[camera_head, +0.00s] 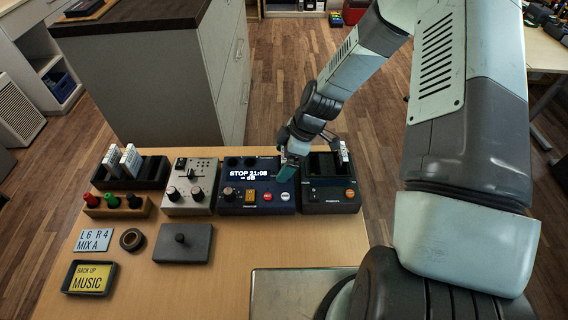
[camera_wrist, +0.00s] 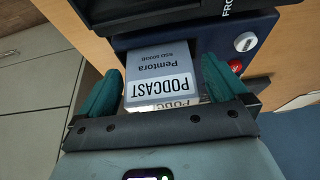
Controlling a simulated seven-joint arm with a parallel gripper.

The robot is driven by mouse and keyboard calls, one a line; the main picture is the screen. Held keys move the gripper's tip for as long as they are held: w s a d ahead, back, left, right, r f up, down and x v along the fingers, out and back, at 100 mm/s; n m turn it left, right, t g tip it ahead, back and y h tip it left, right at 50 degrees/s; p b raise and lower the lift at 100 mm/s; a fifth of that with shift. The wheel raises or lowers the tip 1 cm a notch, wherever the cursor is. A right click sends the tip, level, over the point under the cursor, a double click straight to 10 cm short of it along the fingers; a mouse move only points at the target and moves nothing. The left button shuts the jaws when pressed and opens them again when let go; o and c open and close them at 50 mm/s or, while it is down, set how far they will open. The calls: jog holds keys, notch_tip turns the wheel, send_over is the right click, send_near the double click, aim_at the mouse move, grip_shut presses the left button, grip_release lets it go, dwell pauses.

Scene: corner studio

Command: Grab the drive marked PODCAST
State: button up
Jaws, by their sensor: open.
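The drive marked PODCAST (camera_wrist: 158,85), grey with a white label, lies between the fingers of my gripper (camera_wrist: 160,92) in the wrist view. My gripper is open, with one green fingertip on each side of the drive; whether either touches it I cannot tell. The drive is against a dark blue device (camera_wrist: 150,40). In the head view my gripper (camera_head: 302,160) is over the back right of the table, above the blue recorder (camera_head: 228,207) and black device (camera_head: 330,208). A small white upright piece (camera_head: 344,152) shows there; I cannot tell if it is this drive.
Two white drives (camera_head: 131,160) stand in a black rack (camera_head: 150,182) at the back left. A grey mixer (camera_head: 187,205), a block with coloured knobs (camera_head: 118,212), a yellow MUSIC card (camera_head: 90,277) and a dark lidded box (camera_head: 183,256) share the table. Bare wood (camera_head: 225,285) is in front.

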jog(key=shift+c, duration=0.5)
jog(key=c, duration=0.9)
jog(key=shift+c, duration=0.2)
